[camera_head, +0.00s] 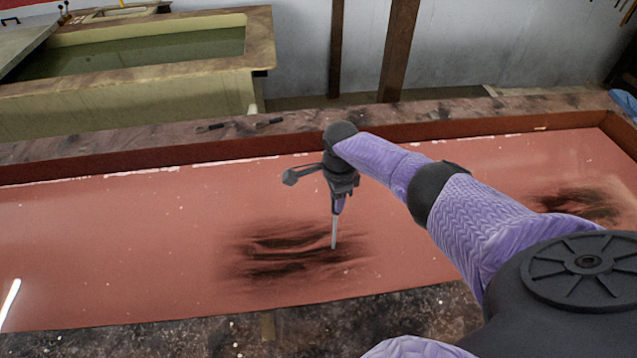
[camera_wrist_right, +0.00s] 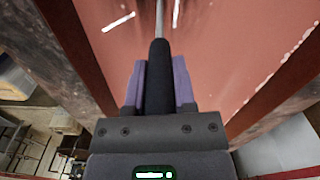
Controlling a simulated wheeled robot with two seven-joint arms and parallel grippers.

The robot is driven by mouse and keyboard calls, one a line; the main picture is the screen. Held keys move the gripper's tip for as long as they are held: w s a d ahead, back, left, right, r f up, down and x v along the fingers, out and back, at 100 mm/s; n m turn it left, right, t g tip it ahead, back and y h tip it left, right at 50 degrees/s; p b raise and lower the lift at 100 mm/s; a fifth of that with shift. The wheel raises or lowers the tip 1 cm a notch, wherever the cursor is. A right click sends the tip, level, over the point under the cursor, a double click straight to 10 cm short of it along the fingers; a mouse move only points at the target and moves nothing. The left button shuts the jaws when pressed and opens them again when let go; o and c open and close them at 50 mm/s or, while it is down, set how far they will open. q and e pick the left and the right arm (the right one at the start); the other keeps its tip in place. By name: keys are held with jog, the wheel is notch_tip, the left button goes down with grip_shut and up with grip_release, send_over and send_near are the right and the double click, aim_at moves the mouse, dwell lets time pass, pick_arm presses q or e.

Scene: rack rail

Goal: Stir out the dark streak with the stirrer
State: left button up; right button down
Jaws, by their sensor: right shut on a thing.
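The stirrer (camera_head: 334,232) is a thin pale rod that hangs down, close to upright, from my right gripper (camera_head: 338,200). In the right wrist view my right gripper (camera_wrist_right: 160,88) is shut on the stirrer's black handle (camera_wrist_right: 159,75). The rod's lower end is at the right part of a dark streak (camera_head: 285,250) in the red-brown surface of a long trough (camera_head: 130,230). I cannot tell how deep the tip goes. A second dark streak (camera_head: 582,203) lies farther right, partly behind my right arm. My left gripper is not in view.
The trough has a raised rust-brown rim (camera_head: 220,151) along the back. A dark tool (camera_head: 240,126) lies on the ledge behind it. A tank of greenish liquid (camera_head: 130,95) stands at the back left. The trough's left part is clear of obstacles.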

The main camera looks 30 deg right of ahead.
jog(key=shift+w+a, duration=0.15)
jog(key=shift+a, duration=0.15)
jog(key=w+a+b, duration=0.4)
jog(key=a+b, duration=0.2)
jog(key=a, duration=0.3)
jog(key=w+a+b, duration=0.5)
jog(key=a+b, duration=0.1)
jog(key=a, duration=0.2)
jog(key=s+d+p, duration=0.4)
jog(key=d+p, duration=0.4)
jog(key=p, duration=0.3)
jog(key=shift+s+d+p, duration=0.25)
jog(key=shift+s+p, duration=0.05)
jog(key=shift+s, duration=0.1)
jog(key=shift+r, duration=0.1)
